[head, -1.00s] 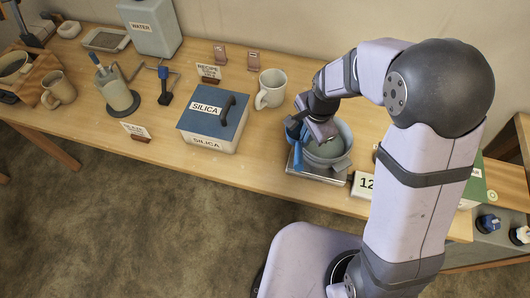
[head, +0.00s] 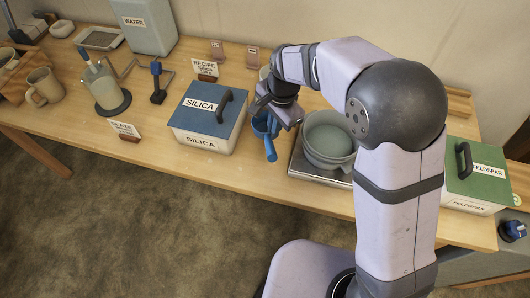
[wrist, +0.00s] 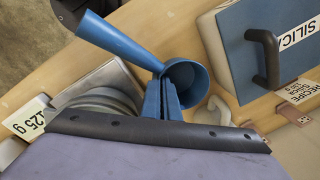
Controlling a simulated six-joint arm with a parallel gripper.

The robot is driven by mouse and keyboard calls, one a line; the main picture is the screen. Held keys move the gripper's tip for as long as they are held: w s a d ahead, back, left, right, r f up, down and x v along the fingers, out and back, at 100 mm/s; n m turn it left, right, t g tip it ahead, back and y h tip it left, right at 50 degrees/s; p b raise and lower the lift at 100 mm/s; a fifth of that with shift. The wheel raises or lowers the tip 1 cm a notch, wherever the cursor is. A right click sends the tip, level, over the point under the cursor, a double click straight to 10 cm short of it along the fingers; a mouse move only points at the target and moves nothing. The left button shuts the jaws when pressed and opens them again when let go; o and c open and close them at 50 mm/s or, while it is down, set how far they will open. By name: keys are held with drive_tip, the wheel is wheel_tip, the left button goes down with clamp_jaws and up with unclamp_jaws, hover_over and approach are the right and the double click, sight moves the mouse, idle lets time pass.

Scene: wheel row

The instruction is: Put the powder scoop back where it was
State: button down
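The blue powder scoop (head: 269,136) is held in the air in the head view, between the silica box (head: 203,118) and the bowl (head: 329,140). My gripper (head: 274,112) is closed on it. In the wrist view the scoop's round cup (wrist: 188,82) opens towards the camera and its long, flared handle (wrist: 115,40) reaches to the upper left. My gripper's fingers (wrist: 162,98) are at the scoop, near where handle and cup join. The exact contact is partly hidden.
The bowl stands on a scale (head: 305,168); its display (wrist: 28,118) reads 125 g in the wrist view. A cream mug (wrist: 213,112) stands close by, mostly hidden in the head view. A green feldspar box (head: 475,165) is at right. The front table strip is clear.

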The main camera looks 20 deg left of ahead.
drive_tip(key=shift+f+p, duration=1.25)
drive_tip(key=shift+f, duration=3.75)
drive_tip(key=shift+f, duration=0.1)
drive_tip(key=shift+f, duration=0.15)
drive_tip(key=c, duration=2)
unclamp_jaws()
drive_tip(key=shift+c, duration=0.2)
wheel_tip(320, 180, up, 12)
drive_tip(key=d+b, duration=0.1)
drive_tip(key=b, duration=0.1)
drive_tip(key=shift+s+r, duration=0.2)
drive_tip(key=shift+s, duration=0.15)
